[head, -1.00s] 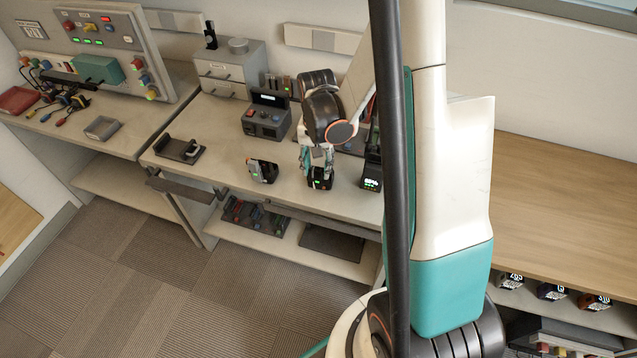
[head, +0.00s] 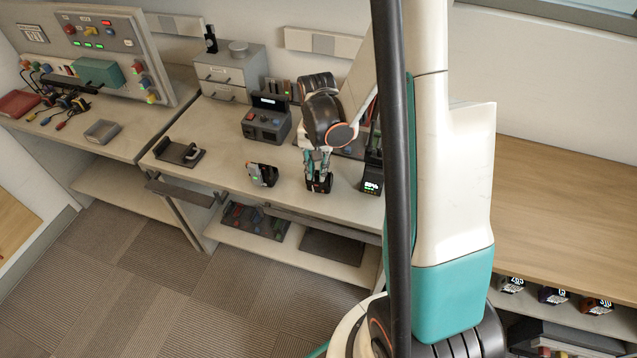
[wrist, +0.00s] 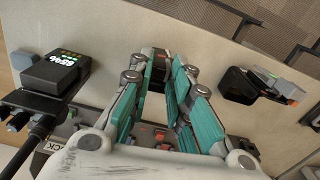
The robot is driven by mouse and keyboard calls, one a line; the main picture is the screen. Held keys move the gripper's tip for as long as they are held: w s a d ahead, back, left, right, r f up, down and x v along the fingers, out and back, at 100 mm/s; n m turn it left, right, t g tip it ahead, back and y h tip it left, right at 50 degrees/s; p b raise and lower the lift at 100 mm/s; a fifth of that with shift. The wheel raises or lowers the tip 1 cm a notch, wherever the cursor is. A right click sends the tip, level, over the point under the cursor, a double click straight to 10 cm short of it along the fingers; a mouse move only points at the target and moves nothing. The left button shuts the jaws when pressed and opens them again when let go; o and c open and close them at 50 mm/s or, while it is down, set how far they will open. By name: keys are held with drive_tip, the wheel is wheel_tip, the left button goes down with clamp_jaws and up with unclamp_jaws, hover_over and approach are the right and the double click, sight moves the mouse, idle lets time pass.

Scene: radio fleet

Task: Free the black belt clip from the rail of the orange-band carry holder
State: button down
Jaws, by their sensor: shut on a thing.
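My gripper (head: 318,170) points down over the bench, its teal-padded fingers closed around a small dark piece that I take as the black belt clip (wrist: 156,66). The clip is mostly hidden between the fingertips. A black carry holder (head: 318,186) stands on the bench directly beneath the fingers, with a little red-orange showing at its top in the wrist view. Clip and holder look in contact; I cannot tell whether the rail still holds the clip. The wrist view also shows my gripper (wrist: 160,75) from behind, fingers reaching toward the bench's front edge.
A second black holder with a grey unit (head: 262,173) stands to the left; it also shows in the wrist view (wrist: 253,84). A black charger with a lit display (head: 371,180) stands close on the right. A control box (head: 266,118) is behind. Bare bench lies between them.

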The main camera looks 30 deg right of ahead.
drive_tip(key=shift+r, duration=0.15)
wheel_tip(320, 180, up, 6)
drive_tip(key=p, duration=0.4)
drive_tip(key=shift+r, duration=0.25)
idle(1.2)
drive_tip(key=shift+s, duration=0.1)
